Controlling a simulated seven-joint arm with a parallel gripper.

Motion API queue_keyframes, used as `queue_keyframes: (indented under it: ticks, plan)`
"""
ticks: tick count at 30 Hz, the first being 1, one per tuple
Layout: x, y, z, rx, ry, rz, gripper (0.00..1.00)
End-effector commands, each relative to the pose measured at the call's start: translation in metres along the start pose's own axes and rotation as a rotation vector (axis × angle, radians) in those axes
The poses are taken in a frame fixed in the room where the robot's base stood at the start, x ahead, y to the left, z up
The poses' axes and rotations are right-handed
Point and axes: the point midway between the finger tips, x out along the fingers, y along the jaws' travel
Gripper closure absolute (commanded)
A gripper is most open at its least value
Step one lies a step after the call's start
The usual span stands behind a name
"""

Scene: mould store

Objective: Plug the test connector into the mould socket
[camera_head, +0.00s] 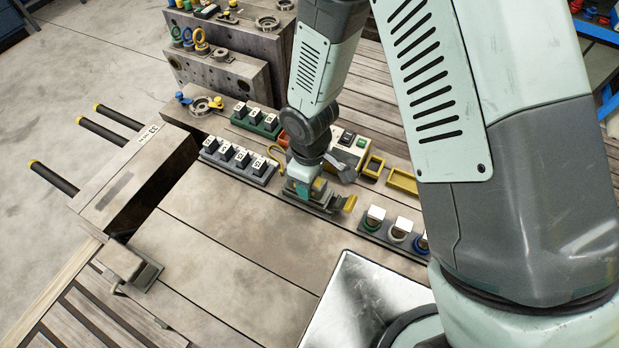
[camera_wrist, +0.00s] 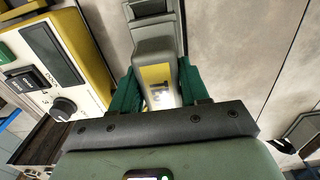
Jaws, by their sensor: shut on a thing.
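My gripper (camera_head: 301,190) is low over the table in the head view, at a grey fitting with a yellow tab (camera_head: 348,204). In the wrist view my gripper (camera_wrist: 157,88) has its green fingers closed on both sides of the grey test connector (camera_wrist: 153,52), which bears a yellow and white label. Its far end meets or overlaps a grey piece (camera_wrist: 152,10) at the top; I cannot tell whether they are joined. The connector is mostly hidden by my gripper in the head view. I cannot identify the mould socket for certain; a grey open-sided fitting (camera_head: 148,274) sits at lower left.
A tester box with a knob (camera_wrist: 63,108) stands close left in the wrist view. Grey (camera_head: 262,171) and green (camera_head: 268,127) racks of labelled pieces stand nearby. A mould block with rods (camera_head: 158,165) is left, and a metal tray (camera_head: 350,262) in front. The middle tabletop is clear.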

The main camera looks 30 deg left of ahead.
Motion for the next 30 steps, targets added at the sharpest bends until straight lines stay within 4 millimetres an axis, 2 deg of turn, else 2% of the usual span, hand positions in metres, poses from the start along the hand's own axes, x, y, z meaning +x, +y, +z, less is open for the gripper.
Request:
queue_keyframes:
  ticks: [29,30]
  plan:
    - [0.0067,0.0002,0.0000,0.000,0.000,0.000,0.96]
    - [0.0066,0.0002,0.0000,0.000,0.000,0.000,0.49]
